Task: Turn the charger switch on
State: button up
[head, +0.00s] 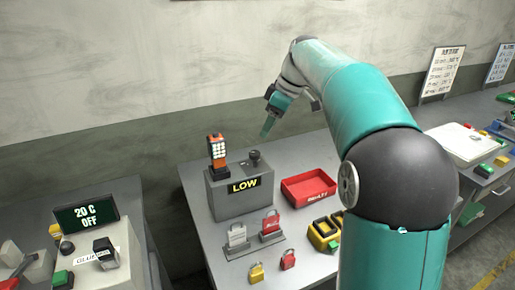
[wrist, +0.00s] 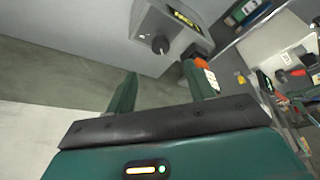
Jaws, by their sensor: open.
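The grey charger box (head: 243,201) stands on the bench with a yellow "LOW" sign on its front. An orange handset (head: 217,149) with pale keys stands upright on its left. The black switch knob (head: 254,156) sits on its top right. My gripper (head: 268,125) is above and behind the knob, apart from it. In the wrist view my gripper (wrist: 163,84) is open and empty, with the knob (wrist: 160,45) beyond the gap between the fingers. The handset (wrist: 208,74) shows beside the right finger, which partly covers it. The knob's setting is too small to tell.
A red tray (head: 308,187) lies right of the charger box. Padlocks, including a yellow one (head: 257,272), stand in front. A display reading "20 C OFF" (head: 86,213) is on another bench at left. The wall rises close behind the bench.

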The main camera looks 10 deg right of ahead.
aim_at(255, 153)
jog(key=x, duration=1)
jog(key=shift+a, duration=0.15)
jog(key=shift+c, duration=0.2)
jog(key=c, duration=0.9)
